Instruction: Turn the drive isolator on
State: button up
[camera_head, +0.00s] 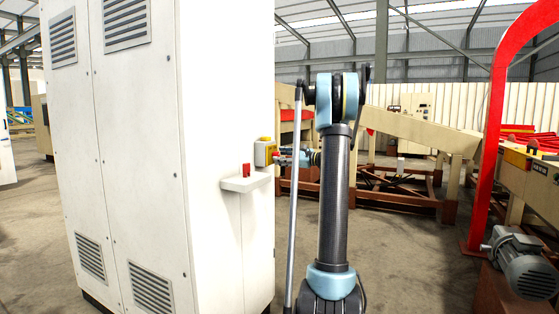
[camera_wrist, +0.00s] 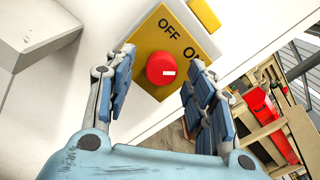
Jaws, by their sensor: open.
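The drive isolator is a yellow plate (camera_wrist: 150,40) marked OFF and ON, with a round red knob (camera_wrist: 161,70). A small white mark shows on the right part of the knob's face. In the head view the yellow isolator (camera_head: 264,152) is on the side of the white cabinet. My gripper (camera_wrist: 161,60) is open, with one finger on each side of the knob in the wrist view. Gaps show between the fingers and the knob, and nothing is held. In the head view my gripper (camera_head: 285,160) is small and partly hidden by my arm.
A small white shelf (camera_head: 245,183) with a red item (camera_head: 246,170) on it sticks out from the cabinet (camera_head: 225,80), left of the isolator. Beige machinery (camera_head: 420,130), a red arch (camera_head: 490,130) and a grey motor (camera_head: 525,265) stand to the right. Open floor shows between.

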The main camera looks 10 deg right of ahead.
jog(key=v, duration=1)
jog(key=shift+s+f, duration=0.1)
jog(key=shift+s, duration=0.1)
